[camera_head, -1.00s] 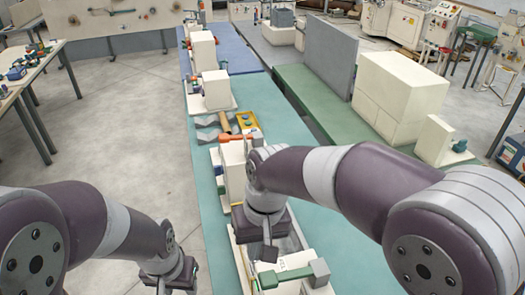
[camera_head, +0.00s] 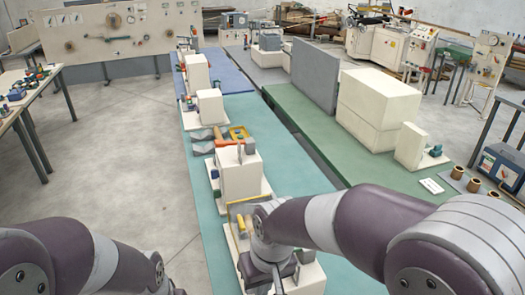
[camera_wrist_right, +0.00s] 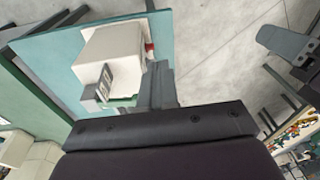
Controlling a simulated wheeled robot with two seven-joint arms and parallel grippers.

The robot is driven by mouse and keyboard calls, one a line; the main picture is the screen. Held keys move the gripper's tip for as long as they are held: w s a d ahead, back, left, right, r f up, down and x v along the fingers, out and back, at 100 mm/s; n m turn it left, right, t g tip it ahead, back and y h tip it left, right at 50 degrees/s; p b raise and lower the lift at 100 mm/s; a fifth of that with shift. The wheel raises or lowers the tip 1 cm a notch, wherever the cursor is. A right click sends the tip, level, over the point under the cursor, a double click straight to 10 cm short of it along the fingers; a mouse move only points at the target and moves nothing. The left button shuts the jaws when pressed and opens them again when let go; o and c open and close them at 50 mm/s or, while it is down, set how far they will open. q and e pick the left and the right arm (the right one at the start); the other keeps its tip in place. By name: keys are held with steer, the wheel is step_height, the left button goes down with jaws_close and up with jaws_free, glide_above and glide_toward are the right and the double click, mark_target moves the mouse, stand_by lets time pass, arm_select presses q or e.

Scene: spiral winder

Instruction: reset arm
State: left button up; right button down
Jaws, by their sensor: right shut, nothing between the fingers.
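My right arm comes in from the right in the head view. Its gripper (camera_head: 277,285) points down over a white machine base (camera_head: 308,278) at the bottom edge, and its tips are not clear there. In the right wrist view the grey fingers (camera_wrist_right: 161,85) are together with nothing held, beside a white machine block (camera_wrist_right: 112,57) and a small grey upright block. Whether they touch it I cannot tell. My left arm is at the lower left of the head view, its gripper cut off by the bottom edge. A grey finger-like part (camera_wrist_right: 282,42) at the right of the wrist view may be my left gripper.
A white machine block (camera_head: 240,175) stands on the teal bench (camera_head: 290,165) ahead of my right arm. A green bench (camera_head: 325,145) with large white blocks (camera_head: 378,108) runs along the right. Grey floor (camera_head: 110,150) is clear on the left, beyond which stands a table.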

steer(key=s+d+f+m+b, duration=0.2)
steer(key=d+f+b, duration=0.2)
steer(key=d+f, duration=0.3)
steer(key=s+d+f+m+h+b, duration=0.1)
steer(key=s+d+f+m+b, duration=0.1)
steer(key=d+f, duration=0.4)
steer(key=s+d+b, duration=0.1)
steer(key=d+b, duration=0.1)
steer(key=d, duration=0.3)
steer(key=shift+d+f+t, duration=0.3)
steer(key=shift+f, duration=0.05)
steer(key=shift+s, duration=0.15)
